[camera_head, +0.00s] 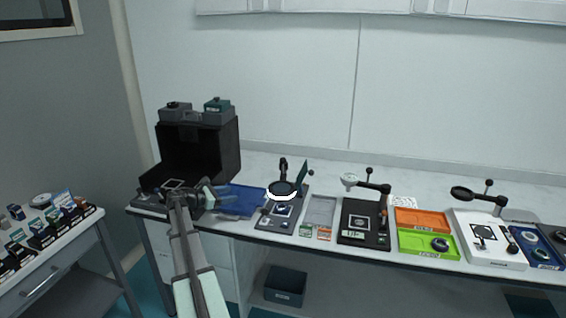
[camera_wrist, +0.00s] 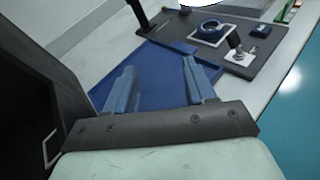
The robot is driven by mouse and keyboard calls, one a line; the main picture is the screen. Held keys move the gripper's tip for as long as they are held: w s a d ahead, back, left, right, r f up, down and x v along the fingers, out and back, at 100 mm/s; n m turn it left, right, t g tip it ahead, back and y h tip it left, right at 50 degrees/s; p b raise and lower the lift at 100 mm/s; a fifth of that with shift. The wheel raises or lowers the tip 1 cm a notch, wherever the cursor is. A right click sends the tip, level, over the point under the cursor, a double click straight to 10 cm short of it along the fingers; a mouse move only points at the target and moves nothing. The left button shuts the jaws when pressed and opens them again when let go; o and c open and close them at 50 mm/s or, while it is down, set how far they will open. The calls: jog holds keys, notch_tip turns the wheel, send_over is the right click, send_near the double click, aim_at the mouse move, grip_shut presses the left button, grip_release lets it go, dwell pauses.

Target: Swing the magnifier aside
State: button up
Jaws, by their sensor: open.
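Several magnifiers on arms stand along the table. The nearest to my gripper is a dark round magnifier with a bright white rim (camera_head: 283,188), over a dark base board (camera_head: 273,222). A bright white edge at the top of the wrist view (camera_wrist: 200,3) may be its rim. Under it the board (camera_wrist: 180,30) carries a blue ring (camera_wrist: 210,30) on a white-framed square. A second magnifier with a pale head (camera_head: 349,180) and a third, dark one (camera_head: 463,193) stand farther right. My gripper (camera_head: 209,194) is open and empty, left of the first magnifier; its fingers (camera_wrist: 160,72) point over a blue tray.
The blue tray (camera_head: 238,201) lies between my gripper and the first board. A black open-fronted box (camera_head: 220,148) stands behind my gripper. A grey tray (camera_head: 320,210), orange tray (camera_head: 421,220) and green tray (camera_head: 415,242) lie to the right. A small post (camera_wrist: 235,45) stands on the board.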

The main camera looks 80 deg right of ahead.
aim_at(283, 161)
jog(key=s+d+r+g, duration=0.1)
jog(key=s+d+r, duration=0.1)
jog(key=s+d, duration=0.3)
jog(key=s+d+r+m+g, duration=0.1)
jog(key=s+d+r, duration=0.2)
jog(key=s+d, duration=0.3)
jog(key=s+d+r+g, duration=0.1)
jog(key=s+d+r, duration=0.1)
jog(key=s+d, duration=0.4)
jog(key=shift+s+d+r+m+h, duration=0.1)
jog(key=shift+d+m+h, duration=0.1)
jog(key=shift+d, duration=0.55)
jog(key=shift+d+r+m+h, duration=0.1)
jog(key=shift+d+h, duration=0.1)
jog(key=shift+d, duration=0.55)
grip_shut()
